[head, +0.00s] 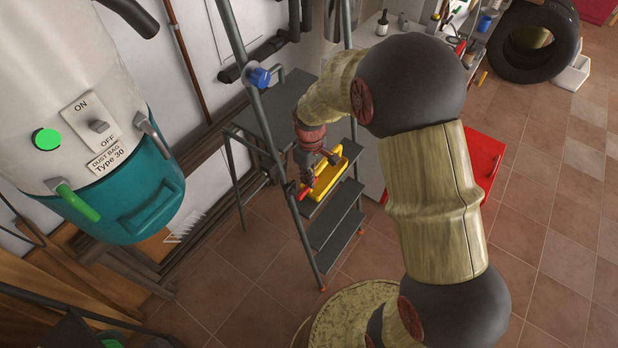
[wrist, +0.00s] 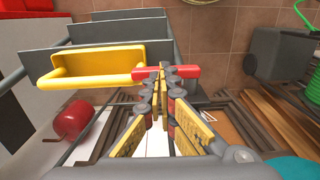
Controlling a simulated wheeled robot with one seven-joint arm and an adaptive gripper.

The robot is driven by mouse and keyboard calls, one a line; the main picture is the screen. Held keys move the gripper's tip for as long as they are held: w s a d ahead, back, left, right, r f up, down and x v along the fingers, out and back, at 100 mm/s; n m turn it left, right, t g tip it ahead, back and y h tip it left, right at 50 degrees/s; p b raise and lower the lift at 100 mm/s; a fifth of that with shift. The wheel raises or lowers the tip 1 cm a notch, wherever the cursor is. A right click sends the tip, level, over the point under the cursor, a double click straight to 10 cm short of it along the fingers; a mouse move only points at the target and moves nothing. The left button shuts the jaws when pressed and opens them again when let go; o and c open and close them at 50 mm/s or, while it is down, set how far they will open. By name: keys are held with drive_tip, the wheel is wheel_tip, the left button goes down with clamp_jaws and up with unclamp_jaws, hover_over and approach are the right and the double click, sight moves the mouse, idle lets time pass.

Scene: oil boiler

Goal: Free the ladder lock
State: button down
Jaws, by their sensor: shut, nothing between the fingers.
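The step ladder (head: 335,222) has grey rails and dark steps. A yellow tray-like frame (head: 331,178) with a red grip (head: 306,193) is at its upper steps; I cannot tell for sure that this is the lock. In the wrist view the yellow frame (wrist: 100,62) lies at upper left, and its bar ends in the red grip (wrist: 185,72). My gripper (head: 304,180) is beside the red end. In the wrist view my gripper (wrist: 162,76) is shut and empty, its fingertips overlapping the red grip. Whether they touch it is unclear.
A blue knob (head: 258,77) sits on the ladder's upper rail. A white and teal dust collector (head: 125,195) stands at left. A red box (head: 485,160) and tyres (head: 530,45) are at right. Tiled floor is open at lower right.

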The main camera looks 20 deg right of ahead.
drive_tip(key=shift+w+d+f+g+y+p, duration=0.15)
drive_tip(key=shift+d+f+g+y+p, duration=0.15)
drive_tip(key=shift+g+y+p, duration=0.15)
drive_tip(key=shift+w+d+f+g+y, duration=0.15)
drive_tip(key=shift+f+g+y, duration=0.2)
drive_tip(key=shift+y, duration=0.3)
drive_tip(key=shift+w+d+f+g+y, duration=0.1)
drive_tip(key=shift+f+g+y, duration=0.25)
drive_tip(key=shift+y, duration=0.15)
drive_tip(key=shift+w+d+f+g+y, duration=0.1)
drive_tip(key=shift+f+g+y, duration=0.25)
drive_tip(key=shift+y, duration=0.15)
wheel_tip(320, 180, down, 2)
drive_tip(key=g+y, duration=0.2)
drive_tip(key=shift+d+f+y, duration=0.1)
drive_tip(key=shift+y, duration=0.3)
drive_tip(key=shift+f+g+y+b, duration=0.45)
drive_tip(key=shift+g+y+b, duration=0.15)
drive_tip(key=shift+y, duration=0.2)
drive_tip(key=shift+s+a+f+b, duration=0.2)
drive_tip(key=shift+a+f+b, duration=0.1)
drive_tip(key=shift+f, duration=0.25)
drive_tip(key=shift+s+a+f+b, duration=0.15)
drive_tip(key=shift+a+f, duration=0.1)
drive_tip(key=shift+f, duration=0.25)
drive_tip(key=shift+r, duration=0.15)
